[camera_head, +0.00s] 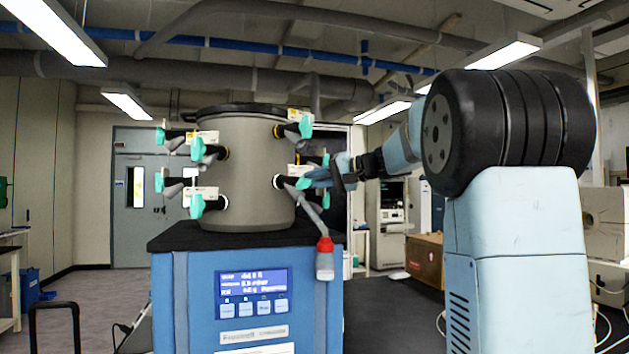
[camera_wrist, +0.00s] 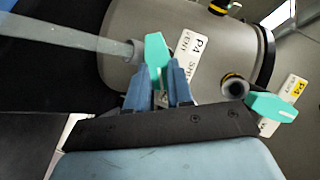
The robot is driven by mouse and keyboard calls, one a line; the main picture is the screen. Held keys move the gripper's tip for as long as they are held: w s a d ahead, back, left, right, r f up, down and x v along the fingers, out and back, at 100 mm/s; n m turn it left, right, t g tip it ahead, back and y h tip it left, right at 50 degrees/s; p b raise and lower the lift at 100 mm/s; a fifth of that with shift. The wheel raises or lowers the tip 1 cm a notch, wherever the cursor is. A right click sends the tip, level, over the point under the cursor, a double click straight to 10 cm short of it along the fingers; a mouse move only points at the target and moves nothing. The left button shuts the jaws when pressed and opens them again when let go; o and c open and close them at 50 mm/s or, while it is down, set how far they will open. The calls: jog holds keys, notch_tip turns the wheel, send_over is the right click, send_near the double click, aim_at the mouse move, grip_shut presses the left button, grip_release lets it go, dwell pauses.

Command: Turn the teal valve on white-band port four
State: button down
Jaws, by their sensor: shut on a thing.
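The teal valve (camera_wrist: 157,50) sits beside a white label reading P4 (camera_wrist: 185,52) in the wrist view. A grey tube runs left from it. My gripper (camera_wrist: 160,82) is shut on the teal valve, with a blue finger on each side of its lower end. In the head view the teal valve (camera_head: 304,184) shows at the lower right of the grey chamber (camera_head: 245,165), and my gripper (camera_head: 318,176) reaches it from the right. The port behind the valve is partly hidden by the fingers in the wrist view.
A second teal valve (camera_wrist: 273,106) with a yellow-marked label (camera_wrist: 293,88) is close right of my gripper. A red-collared flask (camera_head: 325,262) hangs below the held port. More teal valves (camera_head: 197,206) line the chamber, which stands on a blue dryer cabinet (camera_head: 200,290).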

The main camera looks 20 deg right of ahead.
jog(key=shift+d+f, duration=0.1)
jog(key=shift+d, duration=0.1)
jog(key=c, duration=1.2)
grip_release()
jog(key=shift+w, duration=0.1)
jog(key=shift+o, duration=1)
jog(key=shift+a, duration=0.1)
jog(key=v, duration=1.4)
jog(key=shift+a, duration=0.1)
